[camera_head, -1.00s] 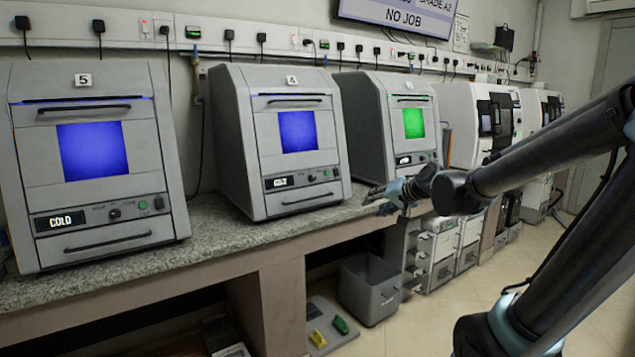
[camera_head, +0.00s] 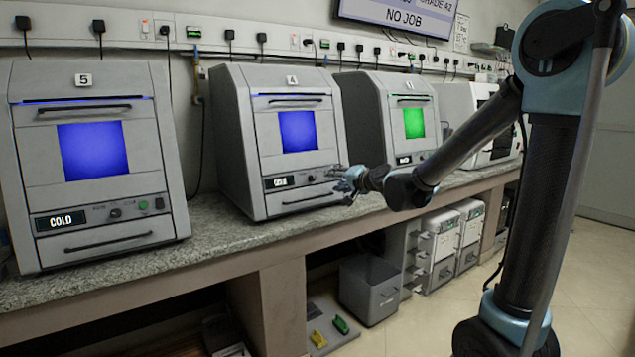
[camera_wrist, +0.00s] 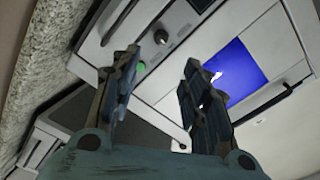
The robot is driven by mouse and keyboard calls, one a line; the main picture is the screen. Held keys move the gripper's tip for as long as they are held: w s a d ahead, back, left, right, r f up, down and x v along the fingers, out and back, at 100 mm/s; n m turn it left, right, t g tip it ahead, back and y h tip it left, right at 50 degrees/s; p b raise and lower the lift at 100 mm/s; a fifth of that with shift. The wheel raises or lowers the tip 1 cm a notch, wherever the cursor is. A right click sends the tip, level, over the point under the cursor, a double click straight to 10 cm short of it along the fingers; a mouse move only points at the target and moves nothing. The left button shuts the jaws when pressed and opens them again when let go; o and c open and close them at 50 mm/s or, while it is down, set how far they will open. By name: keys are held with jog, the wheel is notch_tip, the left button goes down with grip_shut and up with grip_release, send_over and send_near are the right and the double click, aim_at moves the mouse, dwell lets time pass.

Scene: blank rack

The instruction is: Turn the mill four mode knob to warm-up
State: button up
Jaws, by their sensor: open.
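Mill four (camera_head: 240,150) is the grey machine with the "4" label, a blue-lit window and a small display (camera_head: 279,182). The display text is too small to read surely. Its dark mode knob (camera_head: 311,179) is on the lower front panel, right of the display. In the wrist view the knob (camera_wrist: 161,37) shows past the upper end of the left finger, apart from it, near a green button (camera_wrist: 141,68). My gripper (camera_head: 338,172) is at the right part of mill four's lower front; it also shows in the wrist view (camera_wrist: 160,75), with fingers apart and nothing between them.
Mill five (camera_head: 83,230) stands at the left with "COLD" on its display. A green-lit machine (camera_head: 390,120) stands right of mill four. All stand on a speckled countertop (camera_head: 215,230). Drawers and a grey bin (camera_head: 368,290) are below. Free floor lies at the right front.

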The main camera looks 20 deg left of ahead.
aim_at(315, 178)
jog(key=x, duration=1.4)
grip_shut()
